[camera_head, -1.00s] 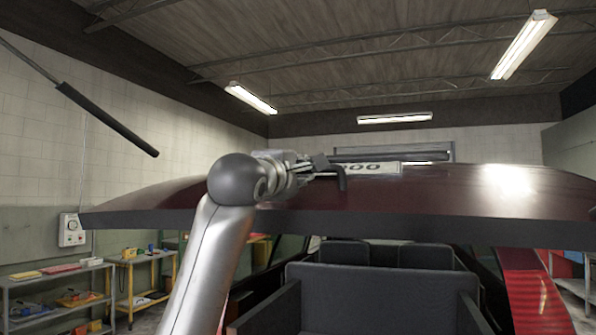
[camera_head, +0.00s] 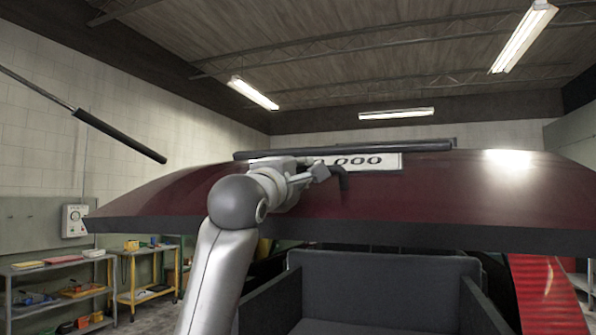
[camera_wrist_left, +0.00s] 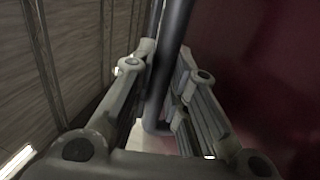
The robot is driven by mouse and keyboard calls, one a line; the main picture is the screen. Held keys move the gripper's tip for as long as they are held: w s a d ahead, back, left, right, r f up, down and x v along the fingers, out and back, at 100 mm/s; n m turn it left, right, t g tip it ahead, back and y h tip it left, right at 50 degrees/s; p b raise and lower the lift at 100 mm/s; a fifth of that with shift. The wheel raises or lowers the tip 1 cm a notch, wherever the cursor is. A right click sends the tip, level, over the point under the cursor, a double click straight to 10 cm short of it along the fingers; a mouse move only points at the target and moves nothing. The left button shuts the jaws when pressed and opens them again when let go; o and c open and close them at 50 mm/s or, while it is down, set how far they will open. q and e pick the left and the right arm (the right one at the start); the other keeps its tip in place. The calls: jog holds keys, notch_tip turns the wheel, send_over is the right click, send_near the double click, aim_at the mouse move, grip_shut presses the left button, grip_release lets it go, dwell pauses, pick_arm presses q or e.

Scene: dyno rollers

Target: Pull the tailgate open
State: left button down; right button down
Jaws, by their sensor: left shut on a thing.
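The dark red tailgate (camera_head: 460,200) is raised and spans the head view, its dark lower edge above the car's interior. A number plate (camera_head: 385,161) is on its outer face. In the left wrist view the dark bar of the handle (camera_wrist_left: 172,60) runs between the two fingers of the left gripper (camera_wrist_left: 160,85), with the red panel (camera_wrist_left: 265,70) to the right. My right gripper is out of view.
A grey seat back (camera_head: 385,290) stands inside the car under the tailgate. A black strut-like rod (camera_head: 120,136) hangs at upper left. Shelves (camera_head: 60,285) with tools stand along the left wall. A red slatted ramp-like piece (camera_head: 545,290) is at lower right.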

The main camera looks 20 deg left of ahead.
pick_arm(q)
jog(key=c, duration=1.4)
grip_release()
jog(key=shift+w+d, duration=0.1)
